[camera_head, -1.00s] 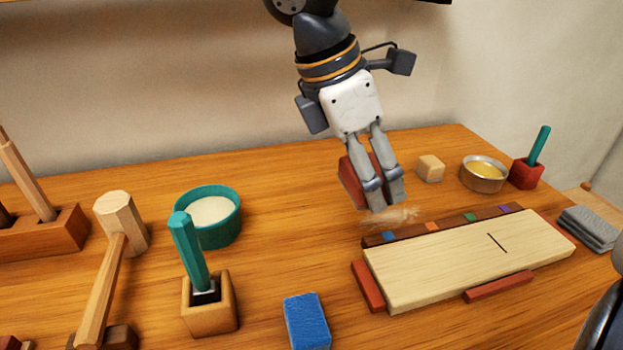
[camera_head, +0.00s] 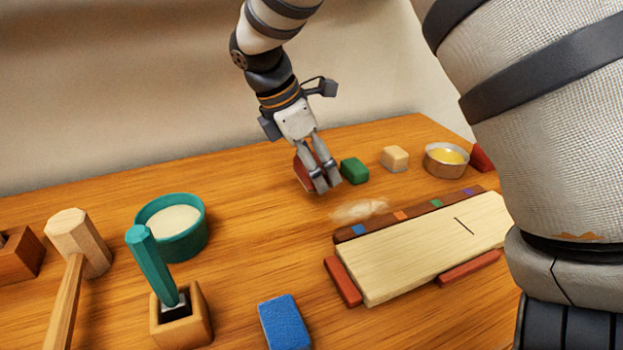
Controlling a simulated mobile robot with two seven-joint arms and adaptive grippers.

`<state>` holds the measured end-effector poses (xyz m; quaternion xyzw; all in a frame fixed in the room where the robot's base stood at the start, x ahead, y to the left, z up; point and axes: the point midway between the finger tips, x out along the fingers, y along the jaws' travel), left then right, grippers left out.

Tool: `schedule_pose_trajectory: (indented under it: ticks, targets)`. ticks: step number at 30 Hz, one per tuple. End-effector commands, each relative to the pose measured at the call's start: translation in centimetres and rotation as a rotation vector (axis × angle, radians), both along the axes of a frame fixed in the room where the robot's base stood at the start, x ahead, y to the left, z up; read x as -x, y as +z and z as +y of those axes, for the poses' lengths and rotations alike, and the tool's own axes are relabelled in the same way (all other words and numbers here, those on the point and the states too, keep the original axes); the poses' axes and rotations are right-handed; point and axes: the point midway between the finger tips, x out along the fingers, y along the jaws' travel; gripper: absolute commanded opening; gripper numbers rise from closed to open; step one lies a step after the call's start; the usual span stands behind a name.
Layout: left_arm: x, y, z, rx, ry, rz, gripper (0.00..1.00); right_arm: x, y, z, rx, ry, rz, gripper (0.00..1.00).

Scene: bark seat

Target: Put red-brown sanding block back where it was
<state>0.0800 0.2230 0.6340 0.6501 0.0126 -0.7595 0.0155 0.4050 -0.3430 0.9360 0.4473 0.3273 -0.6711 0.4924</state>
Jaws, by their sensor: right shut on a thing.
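The red-brown sanding block (camera_head: 303,173) is between the fingers of my right gripper (camera_head: 322,182), partly hidden behind them. The gripper is shut on it, pointing down at the back of the bench. I cannot tell whether the block touches the bench top. A green block (camera_head: 354,170) sits just right of the gripper, and a tan block (camera_head: 395,158) stands farther right. My left gripper is not in view.
A pale smear of dust (camera_head: 359,211) lies in front of the gripper. The light board (camera_head: 420,250) with red side strips lies at centre right. A teal bowl (camera_head: 172,228), a wooden mallet (camera_head: 78,240), a teal-handled tool in a wooden holder (camera_head: 180,318) and a blue block (camera_head: 284,323) stand left and front. A metal bowl (camera_head: 446,160) is at right.

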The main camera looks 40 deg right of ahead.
Motion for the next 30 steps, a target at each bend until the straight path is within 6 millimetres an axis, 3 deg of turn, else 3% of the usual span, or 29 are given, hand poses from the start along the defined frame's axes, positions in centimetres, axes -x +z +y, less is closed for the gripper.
schedule_pose_trajectory:
  ticks: [8,18,19,21,30]
  targets:
    - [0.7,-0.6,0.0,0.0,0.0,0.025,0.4,-0.8,-4.1,-0.5,0.001,0.0,0.005,0.4]
    - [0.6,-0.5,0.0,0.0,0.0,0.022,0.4,-0.8,-4.5,-0.5,0.0,0.0,-0.002,0.4]
    - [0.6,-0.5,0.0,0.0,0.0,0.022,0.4,-0.8,-4.5,-0.5,0.0,0.0,-0.002,0.71]
    - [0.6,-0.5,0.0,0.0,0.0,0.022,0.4,-0.8,-4.5,-0.5,0.0,0.0,-0.002,0.86]
    - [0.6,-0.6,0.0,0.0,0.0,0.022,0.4,-0.8,-4.4,-0.5,0.0,0.0,-0.002,0.86]
